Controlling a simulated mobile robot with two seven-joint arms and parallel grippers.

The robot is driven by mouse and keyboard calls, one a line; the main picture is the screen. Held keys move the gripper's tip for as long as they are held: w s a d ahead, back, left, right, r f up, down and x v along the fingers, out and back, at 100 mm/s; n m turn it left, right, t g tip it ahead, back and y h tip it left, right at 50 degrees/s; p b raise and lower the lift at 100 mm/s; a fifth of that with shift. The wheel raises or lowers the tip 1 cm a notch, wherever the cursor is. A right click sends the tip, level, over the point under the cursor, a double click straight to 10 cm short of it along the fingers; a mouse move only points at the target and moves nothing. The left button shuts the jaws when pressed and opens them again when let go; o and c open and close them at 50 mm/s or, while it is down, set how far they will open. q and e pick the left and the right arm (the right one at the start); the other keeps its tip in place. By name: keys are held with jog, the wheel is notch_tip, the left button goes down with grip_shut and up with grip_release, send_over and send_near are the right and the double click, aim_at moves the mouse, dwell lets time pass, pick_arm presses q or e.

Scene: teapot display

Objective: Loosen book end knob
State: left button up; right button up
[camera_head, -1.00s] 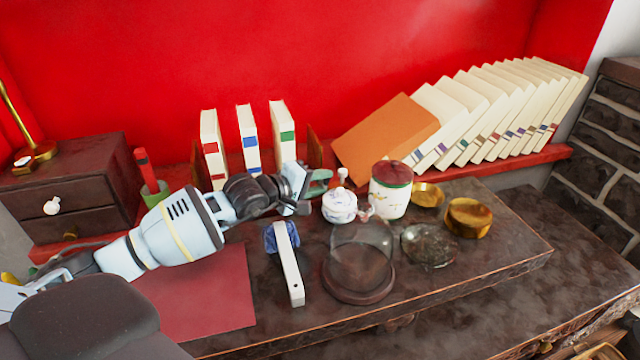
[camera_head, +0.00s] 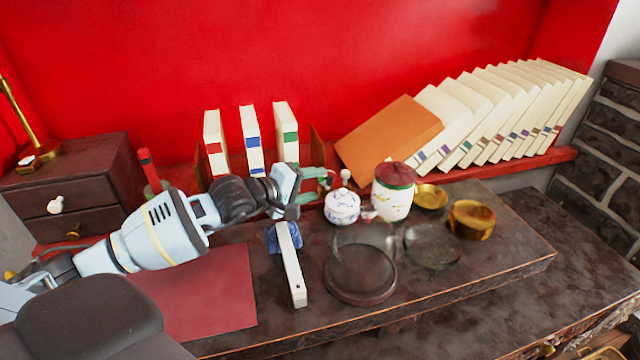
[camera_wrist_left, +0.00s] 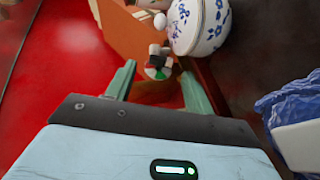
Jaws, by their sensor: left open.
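My left gripper (camera_head: 324,183) reaches in from the left, low behind the blue-and-white teapot (camera_head: 342,207), with its green fingers pointing right. In the left wrist view the gripper (camera_wrist_left: 157,68) is open. A small round knob (camera_wrist_left: 157,61), white and dark with green and red marks, shows between the fingertips; I cannot tell if they touch it. A brown book end (camera_head: 317,147) stands right of the upright books, behind the gripper. A small white knob-like piece (camera_head: 345,175) shows just right of the fingers. My right gripper is not in view.
The teapot also shows close in the left wrist view (camera_wrist_left: 201,27). A red-lidded jar (camera_head: 393,199) and brass bowls (camera_head: 470,218) stand to the right. A glass dome's dark base (camera_head: 360,274) and a white-handled blue item (camera_head: 290,265) are in front. An orange book (camera_head: 388,140) leans behind.

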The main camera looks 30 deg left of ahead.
pick_arm(q)
jog(key=shift+v, duration=2.25)
jog(key=shift+c, duration=0.2)
